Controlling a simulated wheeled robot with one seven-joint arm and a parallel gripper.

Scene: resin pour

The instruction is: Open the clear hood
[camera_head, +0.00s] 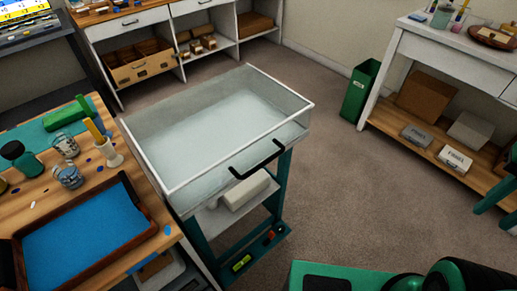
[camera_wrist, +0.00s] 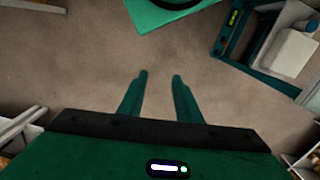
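The clear hood (camera_head: 215,115) is a see-through box with white edges on a green-legged stand in the middle of the head view. It is down, over the stand's top. A black bar handle (camera_head: 257,160) runs along its front edge. My gripper shows in the wrist view (camera_wrist: 160,78), with its two green fingers apart and nothing between them. It hangs over bare carpet, apart from the hood. The hood and its handle are not clearly seen in the wrist view, where only the stand's lower part (camera_wrist: 225,45) shows at the top right.
A wooden worktable with a blue-lined tray (camera_head: 85,240), jars and a white cup stands left of the hood. A green bin (camera_head: 360,90) and a white shelf bench (camera_head: 450,65) stand at the right. A white shelf unit is behind. Carpet (camera_head: 350,190) right of the stand is clear.

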